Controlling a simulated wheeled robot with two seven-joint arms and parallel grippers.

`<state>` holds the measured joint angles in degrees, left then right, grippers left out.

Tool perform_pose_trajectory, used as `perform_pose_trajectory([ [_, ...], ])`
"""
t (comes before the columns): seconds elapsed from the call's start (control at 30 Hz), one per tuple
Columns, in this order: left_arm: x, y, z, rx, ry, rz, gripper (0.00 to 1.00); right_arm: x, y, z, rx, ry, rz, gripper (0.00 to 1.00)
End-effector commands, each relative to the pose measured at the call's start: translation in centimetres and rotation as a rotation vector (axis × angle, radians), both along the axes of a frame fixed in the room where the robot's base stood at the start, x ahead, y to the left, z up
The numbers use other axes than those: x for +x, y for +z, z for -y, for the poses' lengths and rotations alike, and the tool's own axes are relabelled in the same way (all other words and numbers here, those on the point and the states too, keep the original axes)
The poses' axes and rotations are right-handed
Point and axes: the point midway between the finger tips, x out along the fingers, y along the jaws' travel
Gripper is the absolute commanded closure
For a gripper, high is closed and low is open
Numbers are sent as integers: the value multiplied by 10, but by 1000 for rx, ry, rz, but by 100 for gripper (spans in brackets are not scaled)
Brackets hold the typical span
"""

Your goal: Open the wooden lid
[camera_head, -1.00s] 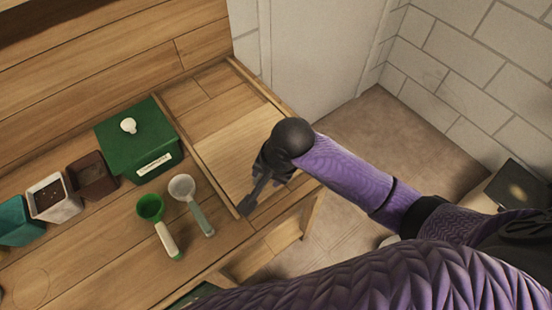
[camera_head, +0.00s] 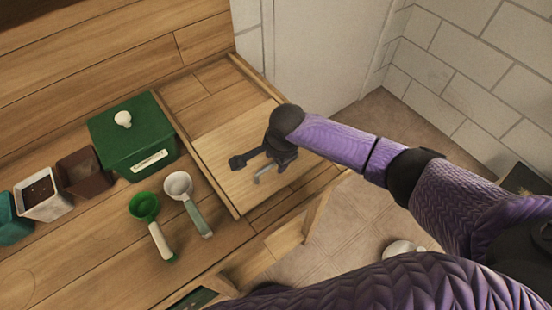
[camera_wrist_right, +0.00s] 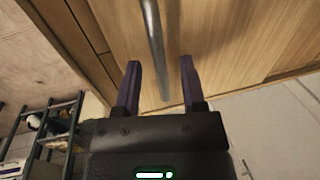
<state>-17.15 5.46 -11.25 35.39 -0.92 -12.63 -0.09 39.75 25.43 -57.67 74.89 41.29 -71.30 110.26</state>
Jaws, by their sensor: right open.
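The wooden lid (camera_head: 222,143) is a pale flat panel at the right end of the bench, lying flat in its frame. A thin grey metal handle (camera_head: 264,176) shows near its front edge. My right gripper (camera_head: 251,167) is open over the front part of the lid, close to the handle. In the right wrist view, the handle (camera_wrist_right: 153,40) runs as a bar into the space between the two parted fingers (camera_wrist_right: 160,72); I cannot tell whether they touch it. The lid (camera_wrist_right: 215,40) fills the wood area behind. My left gripper is not in view.
A green box (camera_head: 133,150) with a white knob stands left of the lid. A green scoop (camera_head: 146,208) and a white scoop (camera_head: 181,187) lie in front of it. Several small pots, including a white one (camera_head: 45,195), stand farther left. A white wall is behind.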

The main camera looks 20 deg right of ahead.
Motion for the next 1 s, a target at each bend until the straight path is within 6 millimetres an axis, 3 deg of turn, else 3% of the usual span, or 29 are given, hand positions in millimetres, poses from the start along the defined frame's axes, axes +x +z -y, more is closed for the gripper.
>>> perform_pose_trajectory([
  [0.07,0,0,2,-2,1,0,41,0,0,0,0,0,0,50],
  [0.3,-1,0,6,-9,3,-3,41,0,0,0,-1,1,-1,100],
  [1.0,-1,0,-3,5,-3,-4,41,-1,0,0,0,1,-1,100],
])
